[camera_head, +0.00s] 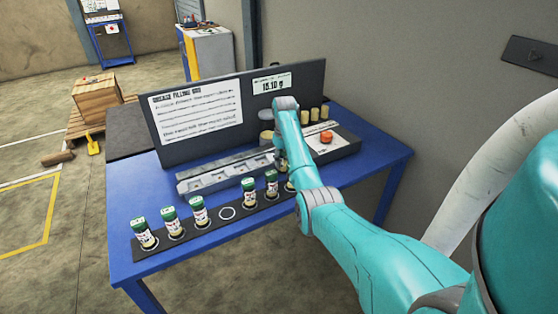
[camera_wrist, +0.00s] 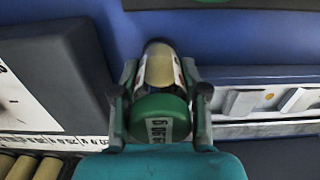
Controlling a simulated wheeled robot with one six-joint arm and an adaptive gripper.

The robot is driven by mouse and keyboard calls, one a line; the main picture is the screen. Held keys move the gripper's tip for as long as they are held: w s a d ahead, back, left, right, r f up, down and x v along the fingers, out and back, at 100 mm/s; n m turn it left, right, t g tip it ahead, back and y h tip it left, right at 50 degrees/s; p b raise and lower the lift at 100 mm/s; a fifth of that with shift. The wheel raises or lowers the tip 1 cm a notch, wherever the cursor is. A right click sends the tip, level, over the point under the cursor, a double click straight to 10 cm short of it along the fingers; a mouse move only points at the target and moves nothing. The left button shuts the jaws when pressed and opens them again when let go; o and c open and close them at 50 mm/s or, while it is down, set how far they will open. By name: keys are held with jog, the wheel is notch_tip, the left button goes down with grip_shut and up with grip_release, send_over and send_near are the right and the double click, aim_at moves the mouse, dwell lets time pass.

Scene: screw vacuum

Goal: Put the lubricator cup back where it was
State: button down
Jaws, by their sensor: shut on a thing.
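My gripper (camera_wrist: 160,75) is shut on a lubricator cup (camera_wrist: 159,115) with a green cap and a pale labelled body, held between its two fingers in the wrist view. In the head view my arm hides most of the gripper and the held cup, above the back part of the blue table. A black strip (camera_head: 187,239) along the table's front holds several similar green-capped cups standing upright. One white-ringed spot (camera_head: 227,212) on the strip is empty, between the cups on its left and right. The spots behind my arm are partly hidden.
A grey slotted fixture (camera_head: 215,176) lies behind the strip. To the right is a box with a red button (camera_head: 326,137) and several tan cylinders (camera_head: 315,114) behind it. A dark upright panel with a sign (camera_head: 196,110) and a display reading about 15.10 g (camera_head: 271,86) stands at the back.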

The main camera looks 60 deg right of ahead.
jog(key=shift+f, duration=0.15)
jog(key=c, duration=0.9)
grip_release()
jog(key=o, duration=0.3)
